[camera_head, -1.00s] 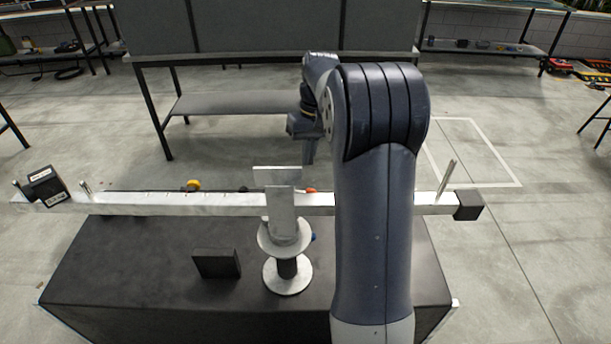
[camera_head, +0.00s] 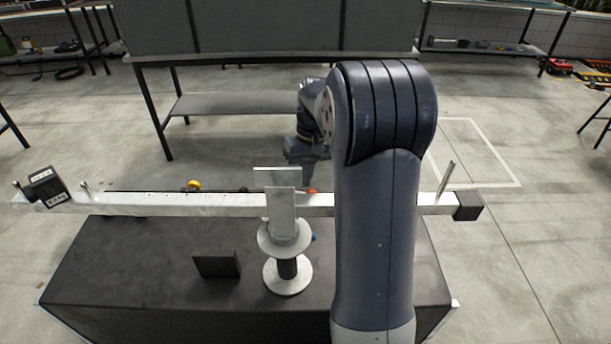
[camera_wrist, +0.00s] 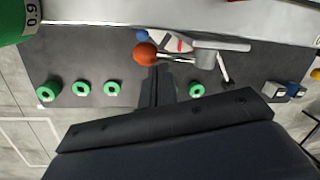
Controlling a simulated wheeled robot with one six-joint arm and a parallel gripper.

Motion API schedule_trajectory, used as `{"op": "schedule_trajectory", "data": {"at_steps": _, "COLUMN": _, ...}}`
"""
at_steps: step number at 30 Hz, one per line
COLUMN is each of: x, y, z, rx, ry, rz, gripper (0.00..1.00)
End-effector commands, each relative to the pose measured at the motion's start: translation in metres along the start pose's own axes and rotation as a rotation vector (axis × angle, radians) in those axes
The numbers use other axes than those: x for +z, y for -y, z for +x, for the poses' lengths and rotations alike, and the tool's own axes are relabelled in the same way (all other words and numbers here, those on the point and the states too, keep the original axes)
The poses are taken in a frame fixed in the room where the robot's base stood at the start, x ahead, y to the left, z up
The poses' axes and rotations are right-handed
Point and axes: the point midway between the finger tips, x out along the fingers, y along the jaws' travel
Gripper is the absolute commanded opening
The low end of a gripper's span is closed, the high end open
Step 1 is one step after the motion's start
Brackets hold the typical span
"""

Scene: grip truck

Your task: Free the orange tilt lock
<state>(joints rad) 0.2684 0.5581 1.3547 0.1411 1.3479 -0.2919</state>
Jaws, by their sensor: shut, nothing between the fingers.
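The orange tilt lock shows as a round orange knob (camera_wrist: 145,54) in the wrist view, beside a pale metal bracket with a red mark. In the head view only a small part of the orange knob (camera_head: 312,190) shows behind the beam. My gripper (camera_wrist: 155,72) is shut and empty, its fingertips right at the knob in the wrist view. I cannot tell whether they touch it. In the head view my gripper (camera_head: 310,172) points down behind the beam, just above the knob. The silver beam (camera_head: 180,205) lies across the central pivot stand (camera_head: 288,272).
A black block with white labels (camera_head: 47,187) sits at the beam's left end. Upright pins rise near both ends. A yellow knob (camera_head: 194,185) shows behind the beam.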

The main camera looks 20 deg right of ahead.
Motion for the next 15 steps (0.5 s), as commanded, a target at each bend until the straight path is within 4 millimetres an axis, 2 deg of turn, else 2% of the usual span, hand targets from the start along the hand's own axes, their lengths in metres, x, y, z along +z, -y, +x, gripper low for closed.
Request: {"op": "schedule_trajectory", "data": {"at_steps": 15, "x": 0.0005, "y": -0.0035, "z": 0.0054, "rx": -0.082, "ry": -0.031, "rz": -0.010, "gripper": 0.00}}
